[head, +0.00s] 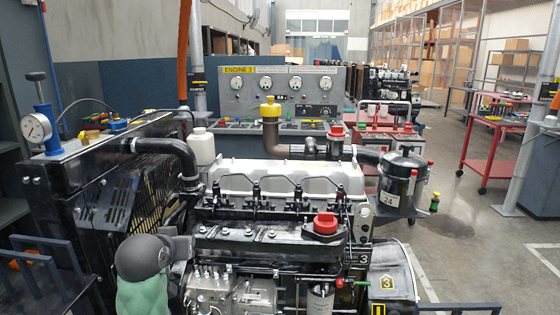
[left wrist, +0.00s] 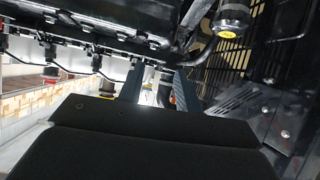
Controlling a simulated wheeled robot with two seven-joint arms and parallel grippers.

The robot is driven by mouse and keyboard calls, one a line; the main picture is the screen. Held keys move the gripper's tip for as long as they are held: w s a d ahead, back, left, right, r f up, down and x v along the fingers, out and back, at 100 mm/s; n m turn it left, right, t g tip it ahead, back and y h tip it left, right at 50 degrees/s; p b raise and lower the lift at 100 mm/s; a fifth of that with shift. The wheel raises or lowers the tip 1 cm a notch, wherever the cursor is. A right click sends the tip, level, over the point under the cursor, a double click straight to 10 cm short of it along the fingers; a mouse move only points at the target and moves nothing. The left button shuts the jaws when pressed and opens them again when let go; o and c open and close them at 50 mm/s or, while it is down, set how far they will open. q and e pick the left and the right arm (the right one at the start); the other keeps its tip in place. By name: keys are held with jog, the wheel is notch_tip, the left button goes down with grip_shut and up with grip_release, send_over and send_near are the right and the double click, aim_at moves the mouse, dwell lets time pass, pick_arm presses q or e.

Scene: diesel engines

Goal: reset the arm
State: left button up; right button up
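My left arm shows at the bottom left of the head view as a dark grey and green link in front of the engine (head: 275,235). The left gripper's fingers are not visible there. In the left wrist view my left gripper (left wrist: 158,92) has two dark fingers set apart, with a gap between them and nothing clearly held. Dark engine parts (left wrist: 110,30) lie close above and around it; I cannot tell whether it touches them. My right arm and gripper show in neither view.
The engine carries a yellow cap (head: 270,106), a red cap (head: 325,223) and a black canister (head: 402,181). An instrument panel (head: 290,90) stands behind. A red cart (head: 492,140) is at right; floor (head: 470,245) is clear there.

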pick_arm(q)
jog(key=s+d+f+m+g+h, duration=0.1)
jog(key=s+d+f+g, duration=0.25)
jog(key=s+f, duration=0.6)
jog(key=s+d+f+m+g, duration=0.15)
jog(key=s+d+f, duration=0.45)
jog(key=f, duration=0.7)
jog(key=s+f+g, duration=0.2)
jog(key=s+f, duration=0.5)
jog(key=s, duration=0.4)
jog(key=s+d+f+g+p, duration=0.1)
jog(key=s+f+g, duration=0.2)
jog(key=s+f, duration=0.5)
jog(key=s, duration=0.3)
jog(key=shift+s+h, duration=0.2)
jog(key=shift+h, duration=0.1)
jog(key=shift+f, duration=0.1)
